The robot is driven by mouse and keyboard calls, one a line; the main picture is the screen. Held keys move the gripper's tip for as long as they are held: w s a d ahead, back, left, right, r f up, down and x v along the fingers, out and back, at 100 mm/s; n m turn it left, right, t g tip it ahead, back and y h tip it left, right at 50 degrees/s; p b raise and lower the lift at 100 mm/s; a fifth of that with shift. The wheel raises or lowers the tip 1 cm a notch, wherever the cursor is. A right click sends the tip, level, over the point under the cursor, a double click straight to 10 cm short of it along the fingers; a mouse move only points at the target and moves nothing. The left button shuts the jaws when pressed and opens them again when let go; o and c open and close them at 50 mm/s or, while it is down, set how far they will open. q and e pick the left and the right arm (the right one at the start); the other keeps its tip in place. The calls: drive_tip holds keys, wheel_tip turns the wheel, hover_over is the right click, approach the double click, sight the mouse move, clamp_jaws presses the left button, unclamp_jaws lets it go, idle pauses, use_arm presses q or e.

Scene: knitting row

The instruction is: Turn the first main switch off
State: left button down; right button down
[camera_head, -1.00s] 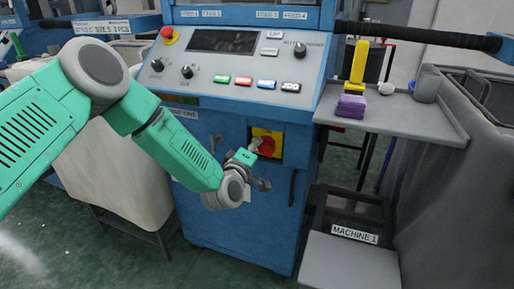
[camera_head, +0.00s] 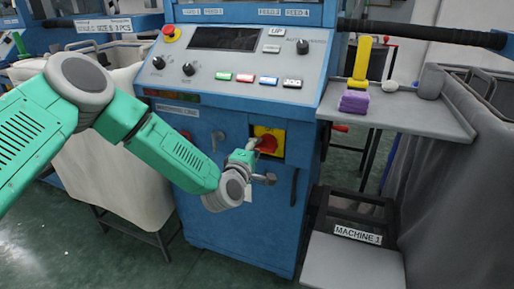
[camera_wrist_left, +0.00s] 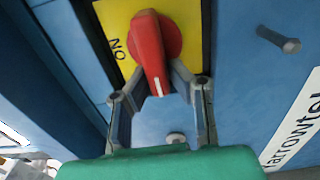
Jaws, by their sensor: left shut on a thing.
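The main switch is a red rotary knob (camera_wrist_left: 152,48) on a yellow plate (camera_wrist_left: 118,22), on the front of the blue machine. In the head view the red knob (camera_head: 267,143) shows just beyond my left gripper (camera_head: 256,148). In the left wrist view my left gripper (camera_wrist_left: 160,82) has its fingers on both sides of the knob's handle, shut on it. The handle points down toward the gripper, slightly tilted, with a white mark at its end. The word "NO" is readable beside it, turned sideways. My right gripper is not in view.
A control panel (camera_head: 230,66) with several buttons and knobs sits above the switch. A grey shelf (camera_head: 420,117) at right carries a purple block (camera_head: 354,102) and a yellow tool (camera_head: 361,62). A black door handle (camera_head: 293,188) is right of the switch. A "MACHINE 1" stand (camera_head: 350,262) is lower right.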

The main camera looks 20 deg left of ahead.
use_arm(q)
drive_tip(key=shift+a+f, duration=0.1)
drive_tip(key=shift+f, duration=0.15)
drive_tip(key=c, duration=1.5)
unclamp_jaws()
drive_tip(key=shift+s+r, duration=0.1)
drive_tip(key=shift+s, duration=0.25)
drive_tip(key=s, duration=1.1)
drive_tip(key=shift+s+a, duration=0.15)
drive_tip(key=shift+a, duration=0.15)
